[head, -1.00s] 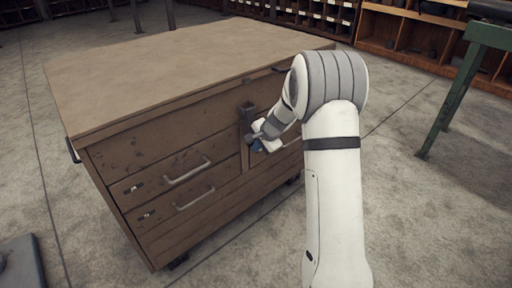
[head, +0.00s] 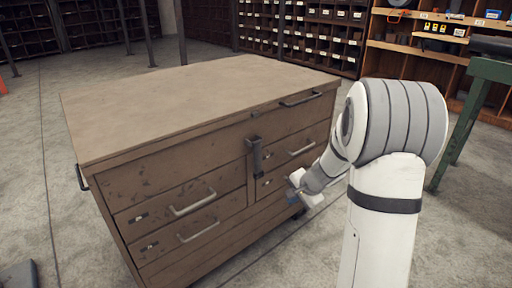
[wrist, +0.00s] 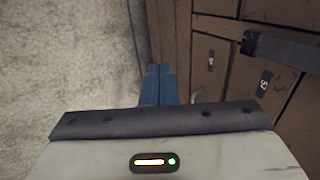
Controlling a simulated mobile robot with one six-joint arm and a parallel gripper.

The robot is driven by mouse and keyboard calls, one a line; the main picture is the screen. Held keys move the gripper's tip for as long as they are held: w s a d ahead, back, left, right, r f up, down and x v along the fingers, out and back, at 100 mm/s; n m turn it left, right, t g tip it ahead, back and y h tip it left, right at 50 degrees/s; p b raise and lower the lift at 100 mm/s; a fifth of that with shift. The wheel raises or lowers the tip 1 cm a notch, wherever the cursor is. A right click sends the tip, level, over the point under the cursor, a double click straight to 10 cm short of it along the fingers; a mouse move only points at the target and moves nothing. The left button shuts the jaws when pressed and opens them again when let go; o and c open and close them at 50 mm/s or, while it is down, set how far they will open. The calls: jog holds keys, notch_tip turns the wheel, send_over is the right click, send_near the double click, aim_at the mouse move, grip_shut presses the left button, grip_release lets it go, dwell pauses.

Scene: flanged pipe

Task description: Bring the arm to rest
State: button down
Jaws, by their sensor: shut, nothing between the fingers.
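My gripper (head: 294,194) hangs in front of the wooden drawer cabinet (head: 200,105), to the right of its middle, in the head view. My bent white and grey arm stands to the right of it. In the wrist view the blue fingers (wrist: 158,84) are together with nothing between them. They point down past the cabinet's front, with concrete floor to their left. A dark latch (head: 256,156) on the cabinet front is apart from the gripper. It also shows in the wrist view (wrist: 275,47), right of the fingers.
The cabinet has several drawers with metal handles (head: 192,203). Shelves with pigeonholes (head: 325,38) stand at the back. A green metal stand (head: 470,115) is at the right. Bare concrete floor (head: 250,265) lies in front of the cabinet.

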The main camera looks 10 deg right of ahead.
jog(key=s+a+r+n+g+p, duration=0.1)
jog(key=s+a+r+n+p, duration=0.2)
jog(key=r+p, duration=0.45)
jog(key=s+a+r+n+p, duration=0.15)
jog(key=s+r+p, duration=0.35)
jog(key=r, duration=0.6)
jog(key=s+a+r+n+g+p, duration=0.1)
jog(key=s+a+r+n+p, duration=0.15)
jog(key=s+r+p, duration=0.5)
jog(key=s+r+n+h+p, duration=0.1)
jog(key=s+r+p, duration=0.3)
jog(key=r, duration=0.3)
jog(key=s+r+n+h+p, duration=0.1)
jog(key=s+r+n+p, duration=0.1)
jog(key=r+p, duration=0.4)
jog(key=s+r+n+h+p, duration=0.1)
jog(key=s+r+p, duration=0.3)
jog(key=r, duration=0.4)
jog(key=shift+s+a+n+g+p, duration=0.3)
jog(key=shift+s+n+g+p, duration=0.15)
jog(key=shift+s, duration=0.4)
jog(key=c, duration=2.2)
grip_release()
jog(key=shift+r, duration=0.1)
